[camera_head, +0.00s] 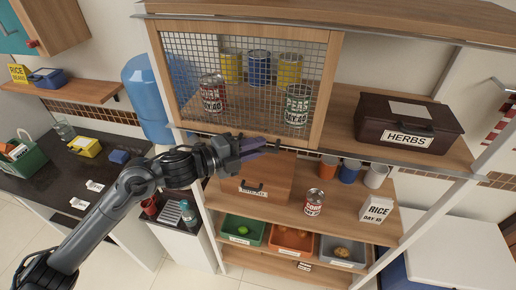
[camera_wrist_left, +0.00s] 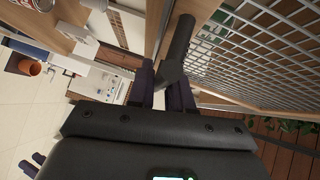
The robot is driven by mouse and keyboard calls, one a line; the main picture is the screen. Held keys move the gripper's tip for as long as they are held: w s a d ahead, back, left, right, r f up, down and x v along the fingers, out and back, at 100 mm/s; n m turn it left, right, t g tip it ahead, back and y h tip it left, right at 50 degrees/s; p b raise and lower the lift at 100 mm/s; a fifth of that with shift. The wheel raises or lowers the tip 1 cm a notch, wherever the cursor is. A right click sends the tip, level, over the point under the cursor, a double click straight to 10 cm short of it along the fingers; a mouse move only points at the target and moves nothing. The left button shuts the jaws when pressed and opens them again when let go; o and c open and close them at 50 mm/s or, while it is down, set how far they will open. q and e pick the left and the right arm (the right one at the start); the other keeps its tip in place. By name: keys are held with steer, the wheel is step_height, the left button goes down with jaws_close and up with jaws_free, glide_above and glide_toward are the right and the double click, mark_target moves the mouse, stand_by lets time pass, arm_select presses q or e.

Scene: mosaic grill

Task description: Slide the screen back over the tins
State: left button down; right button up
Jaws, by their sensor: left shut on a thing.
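The screen, a wire mesh in a wooden frame (camera_head: 327,90), stands across the left part of the upper shelf. Behind its mesh are a red-labelled tin (camera_head: 212,95), a green-labelled peas tin (camera_head: 297,105), and yellow and blue tins (camera_head: 259,68) at the back. My left gripper (camera_head: 262,147) is at the screen's lower edge, near its middle. In the left wrist view its fingers (camera_wrist_left: 162,85) are shut on a dark bar handle (camera_wrist_left: 179,45) beside the mesh (camera_wrist_left: 260,50). The fingers partly hide the handle. My right gripper is in neither view.
A dark HERBS box (camera_head: 408,125) sits on the upper shelf, right of the screen. Below are a wooden box with a handle (camera_head: 262,185), a tin (camera_head: 314,202), cups (camera_head: 350,170) and a RICE box (camera_head: 375,212). A blue water bottle (camera_head: 148,95) stands left of the shelves.

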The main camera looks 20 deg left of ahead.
arm_select(q)
steer(key=shift+w+a, duration=0.1)
steer(key=shift+a, duration=0.05)
steer(key=c, duration=1.2)
jaws_free()
steer(key=shift+a, duration=0.15)
steer(key=shift+o, duration=0.2)
steer(key=shift+s+a, duration=0.15)
steer(key=shift+s, duration=0.1)
steer(key=b+v, duration=0.3)
steer(key=v, duration=0.7)
steer(key=shift+s+b, duration=0.2)
steer(key=shift+b, duration=0.2)
